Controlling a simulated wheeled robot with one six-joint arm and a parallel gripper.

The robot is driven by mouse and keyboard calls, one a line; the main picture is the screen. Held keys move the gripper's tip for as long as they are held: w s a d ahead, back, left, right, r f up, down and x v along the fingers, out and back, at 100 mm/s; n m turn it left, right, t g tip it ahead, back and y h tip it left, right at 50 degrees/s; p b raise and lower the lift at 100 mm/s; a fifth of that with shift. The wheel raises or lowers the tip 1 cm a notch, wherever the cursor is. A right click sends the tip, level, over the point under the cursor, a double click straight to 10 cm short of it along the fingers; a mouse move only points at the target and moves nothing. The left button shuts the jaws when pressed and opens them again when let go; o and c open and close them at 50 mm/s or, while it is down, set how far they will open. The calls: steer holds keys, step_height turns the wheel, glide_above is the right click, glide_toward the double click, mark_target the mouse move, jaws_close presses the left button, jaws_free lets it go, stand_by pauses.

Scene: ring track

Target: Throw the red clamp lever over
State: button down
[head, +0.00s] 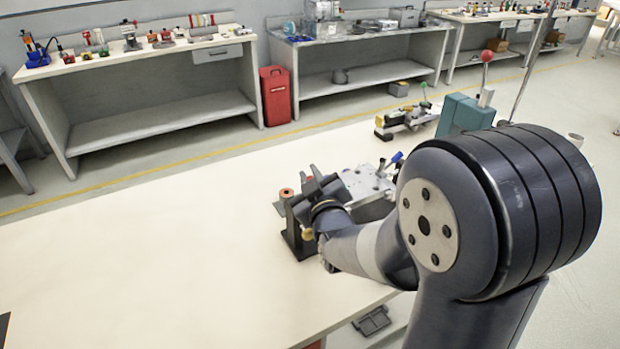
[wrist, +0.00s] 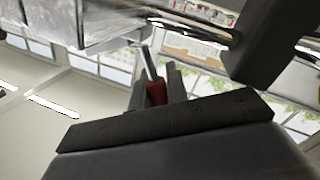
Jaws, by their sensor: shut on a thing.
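The red clamp lever (wrist: 157,91) shows in the wrist view as a red grip on a thin metal rod that runs up toward a silver metal block (wrist: 112,22). My gripper (wrist: 156,98) has its dark fingers on both sides of the red grip and is shut on it. In the head view my gripper (head: 312,182) is at the fixture on the pale table, with a small speck of red between its fingers. My wrist and fingers hide most of the lever there.
A black post with an orange-brown top (head: 287,194) stands just left of my gripper. A metal fixture with a blue handle (head: 372,181) lies to the right. A teal device with a red ball knob (head: 465,114) stands farther back. The table's left part (head: 140,240) is clear.

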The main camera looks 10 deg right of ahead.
steer(key=shift+w+d+r+m+g+b, duration=0.15)
steer(key=shift+d+m+g+b, duration=0.2)
steer(key=shift+m, duration=0.6)
steer(key=shift+w+d+m+g+b, duration=0.2)
steer(key=shift+d+m+b, duration=0.25)
steer(key=shift+m, duration=0.45)
steer(key=shift+w+d+r+m+g+b, duration=0.1)
steer(key=shift+d+m+g+b, duration=0.25)
steer(key=shift+m, duration=0.6)
steer(key=shift+y, duration=0.3)
steer(key=c, duration=1.4)
jaws_free()
steer(key=v, duration=1)
steer(key=shift+s+f, duration=0.1)
steer(key=shift+s, duration=0.25)
steer(key=shift+x, duration=5.4)
